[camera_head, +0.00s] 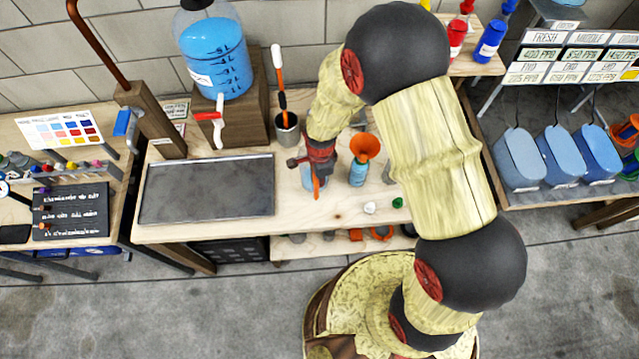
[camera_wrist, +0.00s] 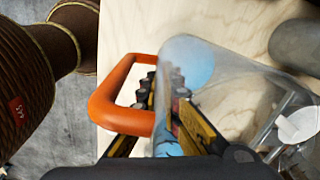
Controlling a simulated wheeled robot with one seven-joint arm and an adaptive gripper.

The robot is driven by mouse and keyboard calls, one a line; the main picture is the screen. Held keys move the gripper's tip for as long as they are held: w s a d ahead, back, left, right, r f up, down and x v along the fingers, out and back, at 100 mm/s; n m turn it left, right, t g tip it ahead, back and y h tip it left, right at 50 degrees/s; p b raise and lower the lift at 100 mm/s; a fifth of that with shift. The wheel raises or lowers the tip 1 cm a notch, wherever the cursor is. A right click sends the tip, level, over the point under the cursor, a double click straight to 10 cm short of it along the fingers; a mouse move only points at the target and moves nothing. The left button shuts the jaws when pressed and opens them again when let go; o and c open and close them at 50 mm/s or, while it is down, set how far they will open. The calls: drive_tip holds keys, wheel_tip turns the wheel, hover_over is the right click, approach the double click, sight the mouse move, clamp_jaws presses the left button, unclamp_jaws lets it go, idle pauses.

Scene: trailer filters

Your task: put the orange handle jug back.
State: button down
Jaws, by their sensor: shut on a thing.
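The orange handle jug (camera_wrist: 210,50) is clear, with a bright orange loop handle (camera_wrist: 112,105), in the wrist view. Some light blue shows through its wall. My gripper (camera_wrist: 162,100) is shut on the jug at its handle side, one finger beside the loop and the other seen against the clear wall. In the head view my gripper (camera_head: 318,160) is over the middle of the workbench, with the orange handle (camera_head: 316,188) below it. The jug's body is mostly hidden there, and I cannot tell whether it touches the bench.
A blue-filled dispenser (camera_head: 215,60) with a tap stands on a wooden block (camera_head: 255,105) at the back. A dark mat (camera_head: 207,190) lies left. A blue bottle with an orange funnel (camera_head: 362,160) stands close right of the jug.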

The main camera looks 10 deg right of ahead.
drive_tip(key=shift+w+f, duration=0.1)
drive_tip(key=shift+f, duration=1.55)
drive_tip(key=shift+f, duration=0.1)
drive_tip(key=c, duration=2.1)
unclamp_jaws()
drive_tip(key=shift+o, duration=0.5)
